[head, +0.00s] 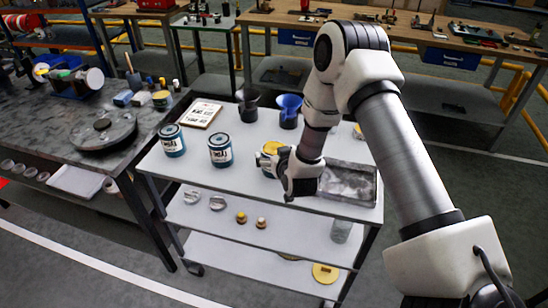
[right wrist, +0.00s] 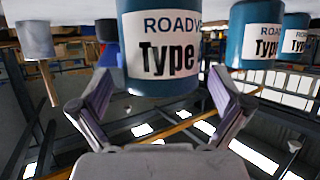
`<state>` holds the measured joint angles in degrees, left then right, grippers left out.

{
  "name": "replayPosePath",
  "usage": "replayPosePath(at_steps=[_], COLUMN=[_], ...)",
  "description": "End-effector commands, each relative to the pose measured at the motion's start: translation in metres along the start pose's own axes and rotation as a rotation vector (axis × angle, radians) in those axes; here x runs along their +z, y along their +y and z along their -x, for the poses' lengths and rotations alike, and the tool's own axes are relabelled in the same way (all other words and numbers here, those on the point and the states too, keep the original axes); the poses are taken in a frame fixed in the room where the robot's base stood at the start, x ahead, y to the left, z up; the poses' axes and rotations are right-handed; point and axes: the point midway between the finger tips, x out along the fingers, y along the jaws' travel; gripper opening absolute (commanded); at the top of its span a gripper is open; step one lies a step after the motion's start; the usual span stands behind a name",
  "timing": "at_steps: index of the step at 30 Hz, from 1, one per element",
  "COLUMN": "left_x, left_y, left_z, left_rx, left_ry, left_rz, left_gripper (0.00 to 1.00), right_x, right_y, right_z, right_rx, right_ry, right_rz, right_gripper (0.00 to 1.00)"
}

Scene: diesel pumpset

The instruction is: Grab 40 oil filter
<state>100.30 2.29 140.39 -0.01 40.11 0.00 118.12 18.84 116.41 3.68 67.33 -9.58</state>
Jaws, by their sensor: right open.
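Three blue-and-white cans marked "Type" stand on the top shelf of the grey cart (head: 190,165): a left can (head: 172,141), a middle can (head: 220,151) and a right can (head: 264,160) partly hidden by my gripper. My right gripper (head: 280,170) is right beside the right can. In the right wrist view, that can (right wrist: 163,45) sits between the open fingers of the gripper (right wrist: 161,78), and I cannot tell whether they touch it. Two more cans show behind it, one nearer (right wrist: 256,35) and one farther (right wrist: 296,36). The numbers are not readable. My left gripper is out of view.
A black funnel (head: 247,108) and a blue funnel (head: 289,110) stand behind the cans. A metal tray (head: 350,183) lies right of my gripper. A printed card (head: 200,113) lies at the back left. A cluttered dark workbench (head: 70,180) adjoins the cart on the left.

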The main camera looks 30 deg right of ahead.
Motion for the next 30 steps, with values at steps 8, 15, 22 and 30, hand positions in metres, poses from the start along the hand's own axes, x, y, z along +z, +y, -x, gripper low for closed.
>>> replayPosePath(at_steps=[8,15,22,30], left_x=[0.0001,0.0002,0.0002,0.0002], left_y=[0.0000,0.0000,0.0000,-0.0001], left_z=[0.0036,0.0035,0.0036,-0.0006], left_rx=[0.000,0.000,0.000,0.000], left_ry=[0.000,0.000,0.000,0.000], left_rz=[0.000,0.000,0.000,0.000], left_gripper=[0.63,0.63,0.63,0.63], right_x=[-0.0006,-0.0006,-0.0012,-0.0102], right_y=[0.0000,0.0001,0.0000,0.0000], right_z=[-0.0157,-0.0155,-0.0154,-0.0124], right_rx=[0.000,0.000,0.000,0.000], right_ry=[0.001,0.000,0.002,0.003], right_rz=[-0.002,-0.002,-0.002,-0.002], right_gripper=[1.00,0.33,0.22,0.22])
